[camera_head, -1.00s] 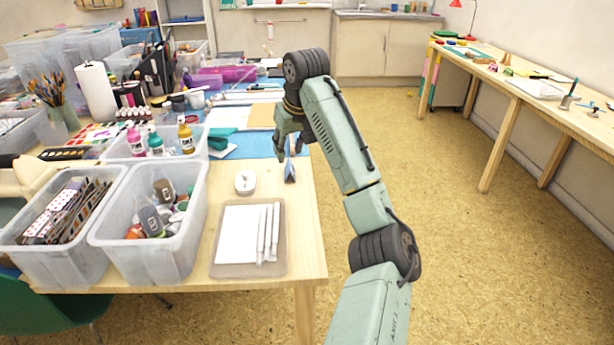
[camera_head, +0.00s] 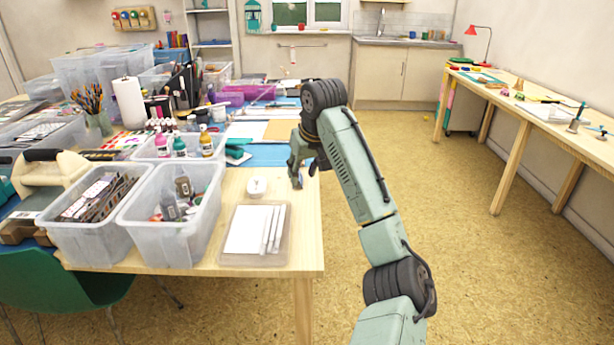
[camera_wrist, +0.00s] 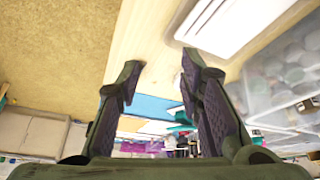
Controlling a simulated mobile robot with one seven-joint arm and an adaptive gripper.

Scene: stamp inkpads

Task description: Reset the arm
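The wooden tabletop and a blue mat show through the gap. My green arm (camera_head: 360,165) reaches in from the lower right and is bent. In the head view, a small bluish shape at the fingertips is too small to tell apart from the finger.
A shallow tray (camera_head: 228,259) with white paper and white sticks lies at the table's front corner. Clear bins (camera_head: 150,243) full of supplies stand left of it. Paint bottles (camera_head: 206,142) stand behind. Open floor (camera_head: 440,250) lies to the right, before a long side table (camera_head: 530,110).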

